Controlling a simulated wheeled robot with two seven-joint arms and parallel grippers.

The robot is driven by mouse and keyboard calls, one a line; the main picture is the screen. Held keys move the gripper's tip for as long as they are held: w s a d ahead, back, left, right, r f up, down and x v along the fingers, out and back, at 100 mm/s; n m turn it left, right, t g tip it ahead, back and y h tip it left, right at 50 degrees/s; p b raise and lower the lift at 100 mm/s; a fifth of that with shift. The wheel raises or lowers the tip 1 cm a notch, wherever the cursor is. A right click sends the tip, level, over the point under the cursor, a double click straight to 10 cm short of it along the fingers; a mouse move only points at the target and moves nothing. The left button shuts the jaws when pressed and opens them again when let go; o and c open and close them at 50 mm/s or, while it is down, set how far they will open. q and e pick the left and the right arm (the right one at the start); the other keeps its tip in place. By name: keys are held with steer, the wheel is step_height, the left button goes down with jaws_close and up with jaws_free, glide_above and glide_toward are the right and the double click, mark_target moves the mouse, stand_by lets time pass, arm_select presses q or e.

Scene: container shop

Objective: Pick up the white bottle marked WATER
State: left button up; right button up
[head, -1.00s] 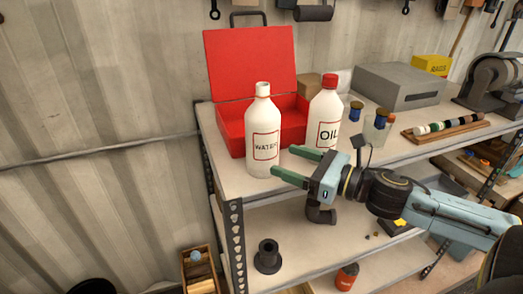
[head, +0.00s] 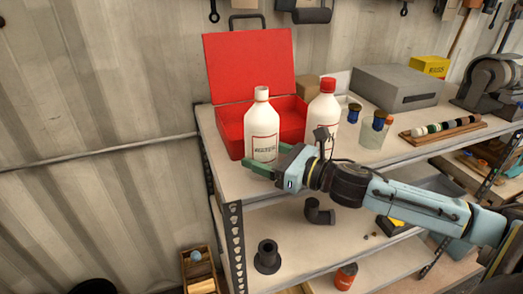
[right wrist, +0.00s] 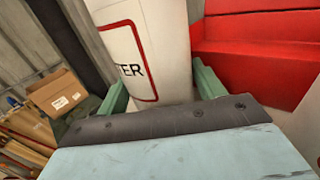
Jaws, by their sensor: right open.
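The white WATER bottle (head: 261,118) stands upright near the left end of the top shelf, in front of the red toolbox. It has a white cap and a red-framed label. In the right wrist view the bottle (right wrist: 171,35) is close up, with "TER" legible. My right gripper (head: 266,160) is open at the bottle's lower body. In the right wrist view its two green fingers (right wrist: 160,88) lie on either side of the bottle; I cannot tell whether either touches it. My left gripper is not in view.
The open red toolbox (head: 290,110) is close behind the bottle. A white bottle with a red cap (head: 323,106) stands to the right, partly hidden by my right arm. Jars (head: 374,131) and a grey box (head: 398,85) stand further right. The shelf's left edge is near the bottle.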

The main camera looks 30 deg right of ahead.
steer(key=shift+w+a, duration=0.2)
steer(key=shift+w, duration=0.15)
steer(key=c, duration=0.7)
steer(key=shift+c, duration=0.2)
steer(key=shift+r, duration=0.2)
